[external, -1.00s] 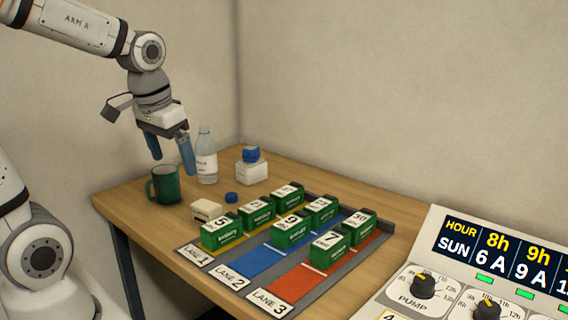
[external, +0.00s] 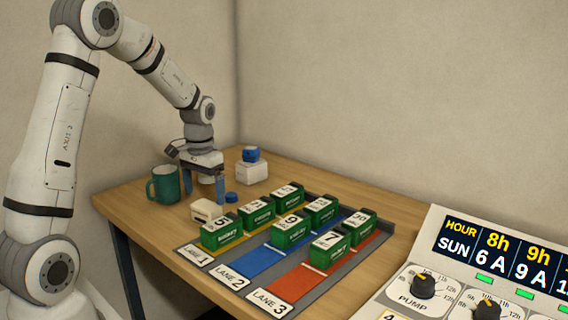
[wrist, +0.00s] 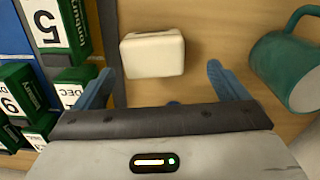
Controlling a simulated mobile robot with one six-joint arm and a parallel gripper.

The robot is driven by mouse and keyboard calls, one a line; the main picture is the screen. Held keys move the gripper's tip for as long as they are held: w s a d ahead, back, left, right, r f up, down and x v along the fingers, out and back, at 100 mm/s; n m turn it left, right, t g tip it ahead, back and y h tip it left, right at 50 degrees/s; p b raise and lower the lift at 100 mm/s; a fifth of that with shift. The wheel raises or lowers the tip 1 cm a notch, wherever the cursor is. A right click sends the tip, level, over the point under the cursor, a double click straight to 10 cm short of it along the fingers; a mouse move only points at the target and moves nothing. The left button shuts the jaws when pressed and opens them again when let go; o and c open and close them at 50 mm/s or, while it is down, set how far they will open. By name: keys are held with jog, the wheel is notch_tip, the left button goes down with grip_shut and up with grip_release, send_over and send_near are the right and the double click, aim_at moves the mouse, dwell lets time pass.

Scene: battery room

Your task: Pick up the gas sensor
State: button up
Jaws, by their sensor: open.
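A small cream-white box with rounded edges, which I take to be the gas sensor (external: 206,210), sits on the wooden table just left of the lane board. In the wrist view the cream box (wrist: 153,54) lies ahead of my gripper, between the lines of its two blue fingers. My gripper (external: 204,194) points down over the table, open and empty, just behind and above the box. In the wrist view the fingers (wrist: 160,70) are spread wider than the box, with a gap on each side. I cannot tell their exact height above the table.
A green mug (external: 164,185) stands close on the left. Behind stands a white box (external: 251,173) with a blue item on top. Green batteries (external: 222,233) stand on the lane board (external: 190,253). A control panel (external: 450,270) is front right.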

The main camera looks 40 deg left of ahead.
aim_at(206, 204)
jog(key=f, duration=0.4)
jog(key=shift+s+d+f+p, duration=0.2)
jog(key=shift+d+f+p, duration=0.1)
jog(key=shift+d+p, duration=0.1)
jog(key=shift+f, duration=0.4)
jog(key=c, duration=1.1)
